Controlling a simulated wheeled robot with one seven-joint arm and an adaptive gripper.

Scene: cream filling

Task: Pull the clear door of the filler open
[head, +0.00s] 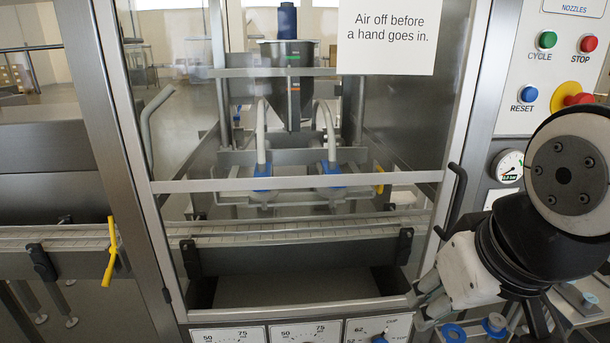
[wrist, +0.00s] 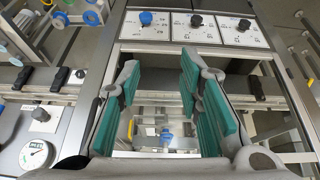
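The clear door (head: 300,186) of the filler has a pale metal frame with a crossbar, and it looks closed in the head view. Its black bar handle (head: 455,205) stands on the right side of the frame. My gripper (head: 428,298) is at the lower right in the head view, below the handle and apart from it, in front of the door's lower right corner. In the wrist view my gripper (wrist: 162,80) has its teal-padded fingers spread wide with nothing held between them. I cannot make out the handle clearly in the wrist view.
A paper sign (head: 388,36) hangs at the door's top. Right of it are the button panel (head: 545,75) and a pressure gauge (head: 508,166). Dial panels (head: 305,333) sit below the door. A yellow lever (head: 110,250) and a conveyor (head: 60,237) are at left.

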